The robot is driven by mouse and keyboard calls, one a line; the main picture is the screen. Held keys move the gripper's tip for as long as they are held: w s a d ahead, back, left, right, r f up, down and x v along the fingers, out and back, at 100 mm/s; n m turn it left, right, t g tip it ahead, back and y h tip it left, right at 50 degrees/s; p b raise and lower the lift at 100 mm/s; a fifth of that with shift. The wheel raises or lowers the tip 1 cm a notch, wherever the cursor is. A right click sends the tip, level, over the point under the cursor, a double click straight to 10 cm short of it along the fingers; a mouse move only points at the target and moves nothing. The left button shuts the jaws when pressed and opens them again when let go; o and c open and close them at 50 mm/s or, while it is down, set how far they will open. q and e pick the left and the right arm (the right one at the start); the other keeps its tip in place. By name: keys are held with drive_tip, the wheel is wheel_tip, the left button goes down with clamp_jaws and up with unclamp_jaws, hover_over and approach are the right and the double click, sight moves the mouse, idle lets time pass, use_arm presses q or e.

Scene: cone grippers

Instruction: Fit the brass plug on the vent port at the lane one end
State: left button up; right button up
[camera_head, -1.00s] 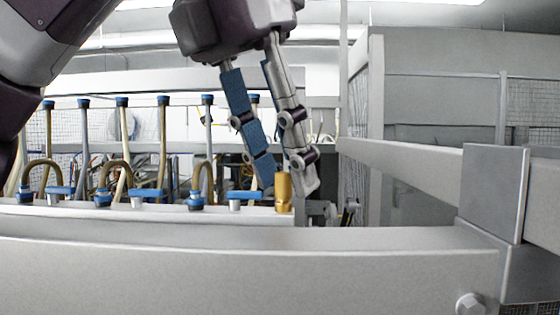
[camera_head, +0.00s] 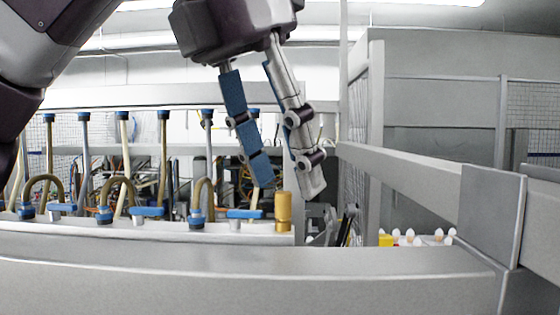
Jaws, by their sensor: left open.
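The brass plug (camera_head: 283,212) stands upright at the right end of the pale manifold rail (camera_head: 262,238). The vent port itself is not separately visible; whatever is under the plug is hidden. My left gripper (camera_head: 290,188) is open, its two long fingers pointing down just above the plug. The blue-padded finger ends to the upper left of the plug, and the grey finger to its upper right. Nothing shows between the fingertips, and the plug looks free of them. My right gripper is not in view.
Curved brown hoses (camera_head: 118,188) and blue valve handles (camera_head: 147,211) line the rail left of the plug. A grey beam (camera_head: 230,280) crosses the front. A grey post and rail (camera_head: 400,165) stand to the right. White-tipped items (camera_head: 418,238) sit behind the beam.

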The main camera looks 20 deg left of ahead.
use_arm(q)
drive_tip(key=shift+r+p, duration=0.7)
drive_tip(key=shift+r, duration=0.85)
